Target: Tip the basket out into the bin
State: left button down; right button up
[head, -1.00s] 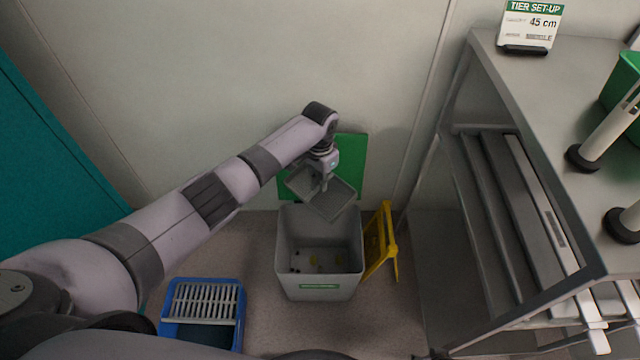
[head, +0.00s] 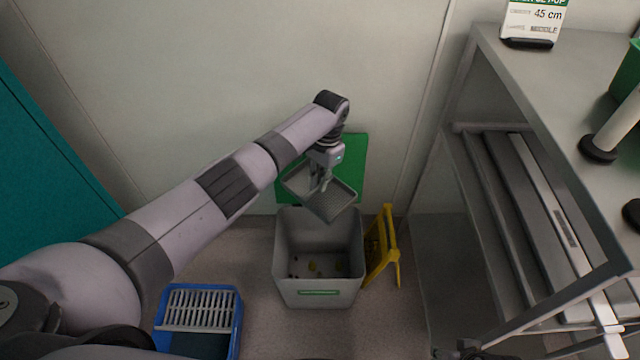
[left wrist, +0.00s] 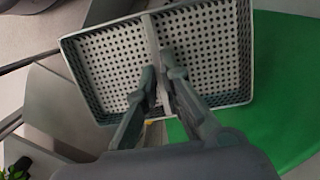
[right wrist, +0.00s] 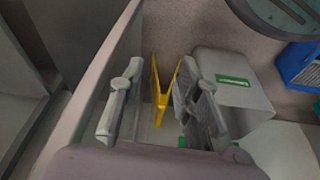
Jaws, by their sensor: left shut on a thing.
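The grey perforated basket (head: 334,204) hangs over the back part of the grey bin (head: 318,298), a little above its rim and somewhat tilted. My left gripper (head: 322,182) is shut on the basket's middle divider; the left wrist view shows the fingers (left wrist: 160,88) closed on it. Both basket halves (left wrist: 205,50) look empty there. Several small yellow and dark bits (head: 312,266) lie on the bin floor. My right gripper (right wrist: 162,108) is open and empty; the bin's outer side with a green label (right wrist: 250,95) shows beyond it.
A yellow folding stand (head: 384,250) is close to the bin's right side. A blue crate with a white slatted insert (head: 238,318) stands on the floor to the left. A metal rack (head: 520,110) fills the right. A green panel (head: 350,160) is behind the basket.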

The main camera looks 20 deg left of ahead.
pick_arm(q)
jog(key=shift+d+r+g+b, duration=0.1)
jog(key=shift+g+b, duration=0.3)
jog(key=shift+b, duration=0.35)
pick_arm(e)
jog(key=shift+v, duration=2.7)
jog(key=shift+d, duration=0.1)
